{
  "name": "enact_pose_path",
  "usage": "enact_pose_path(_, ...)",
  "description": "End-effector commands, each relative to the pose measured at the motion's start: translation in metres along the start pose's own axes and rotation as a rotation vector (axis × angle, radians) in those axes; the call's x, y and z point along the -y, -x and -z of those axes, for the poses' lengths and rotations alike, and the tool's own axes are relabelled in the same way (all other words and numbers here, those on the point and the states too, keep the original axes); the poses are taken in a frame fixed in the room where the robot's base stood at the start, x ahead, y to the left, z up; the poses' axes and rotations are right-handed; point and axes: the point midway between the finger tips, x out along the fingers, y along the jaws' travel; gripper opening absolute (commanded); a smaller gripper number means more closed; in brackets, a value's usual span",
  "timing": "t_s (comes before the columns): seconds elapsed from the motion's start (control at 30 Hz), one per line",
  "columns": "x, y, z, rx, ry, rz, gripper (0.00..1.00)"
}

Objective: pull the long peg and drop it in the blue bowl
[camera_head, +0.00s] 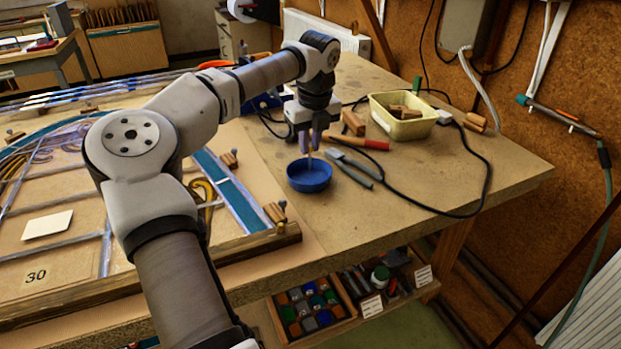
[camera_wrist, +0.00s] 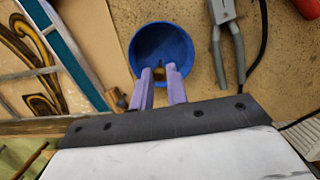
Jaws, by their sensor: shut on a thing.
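The blue bowl (camera_head: 309,184) stands on the workbench just right of the leaded panel (camera_head: 70,232). It also shows in the wrist view (camera_wrist: 150,36) beyond my fingertips. My gripper (camera_head: 309,149) points down over the bowl, with its tips above the rim. It is shut on a thin tan peg, seen below the fingers; in the wrist view the peg (camera_wrist: 158,75) shows between the fingertips (camera_wrist: 160,71), against the bowl. The fingers hide most of the peg, so I cannot tell its full length.
Pliers (camera_head: 350,167) lie close right of the bowl. Behind are a red-handled tool (camera_head: 368,143), wooden blocks (camera_head: 353,122) and a cream tub (camera_head: 403,125). A black cable (camera_head: 428,208) curves over the bench. A wooden peg (camera_head: 275,212) stands at the panel's near corner.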

Motion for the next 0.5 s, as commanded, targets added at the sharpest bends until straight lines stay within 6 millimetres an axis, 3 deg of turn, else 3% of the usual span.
enact_pose_path(0.5,0.0,-0.0084,0.0012,0.0,0.0,0.0,0.0)
